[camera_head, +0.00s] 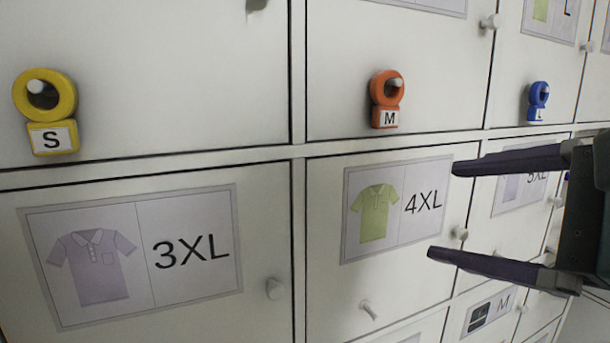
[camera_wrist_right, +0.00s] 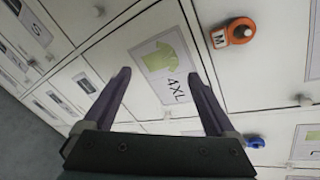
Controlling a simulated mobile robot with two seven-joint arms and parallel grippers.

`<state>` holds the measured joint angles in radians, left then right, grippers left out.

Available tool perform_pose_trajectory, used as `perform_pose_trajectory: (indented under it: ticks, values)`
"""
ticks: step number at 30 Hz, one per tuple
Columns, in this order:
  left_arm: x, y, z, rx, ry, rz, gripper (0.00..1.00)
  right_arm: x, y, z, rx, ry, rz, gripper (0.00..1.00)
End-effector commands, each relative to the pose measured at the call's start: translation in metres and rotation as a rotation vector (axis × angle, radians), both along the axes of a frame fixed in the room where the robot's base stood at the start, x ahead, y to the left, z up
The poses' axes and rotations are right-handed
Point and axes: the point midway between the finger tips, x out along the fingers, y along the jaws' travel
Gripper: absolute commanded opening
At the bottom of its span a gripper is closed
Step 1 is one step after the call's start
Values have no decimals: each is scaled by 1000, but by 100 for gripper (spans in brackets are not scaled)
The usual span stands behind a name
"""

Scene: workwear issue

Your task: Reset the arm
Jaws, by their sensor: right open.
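My right gripper (camera_head: 440,212) comes in from the right in the head view, in front of the white locker doors. Its two dark fingers are spread apart with nothing between them. In the right wrist view the open gripper (camera_wrist_right: 160,85) frames the 4XL label (camera_wrist_right: 165,70), which shows a green shirt. The same 4XL label (camera_head: 397,208) lies just left of the fingertips in the head view. My left gripper does not show in either view.
A yellow S tag (camera_head: 50,140), an orange M tag (camera_head: 388,100) and a blue L tag (camera_head: 538,101) hang on knobs on the upper doors. A 3XL label (camera_head: 135,252) is at lower left. Small knobs, such as one beside it (camera_head: 275,288), stick out from the doors.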

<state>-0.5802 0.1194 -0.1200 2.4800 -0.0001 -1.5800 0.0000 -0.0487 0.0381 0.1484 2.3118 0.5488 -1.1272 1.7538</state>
Motion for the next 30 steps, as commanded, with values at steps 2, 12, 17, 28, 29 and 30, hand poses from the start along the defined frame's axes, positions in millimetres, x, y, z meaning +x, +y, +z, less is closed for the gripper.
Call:
perform_pose_trajectory:
  ticks: [2,12,17,28,29,30]
  values:
    - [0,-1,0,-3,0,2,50,-27,3,-43,-316,52,125,91]
    - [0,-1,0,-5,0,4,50,-163,-9,-161,-1368,163,1004,91]
    - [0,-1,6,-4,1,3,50,-222,-20,-176,-1608,138,1468,91]
    - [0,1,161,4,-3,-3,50,-214,-19,-21,-1602,133,1430,91]
    - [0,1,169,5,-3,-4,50,-214,-19,-12,-1602,133,1430,91]
    - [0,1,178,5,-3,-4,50,-214,-19,-3,-1603,133,1430,91]
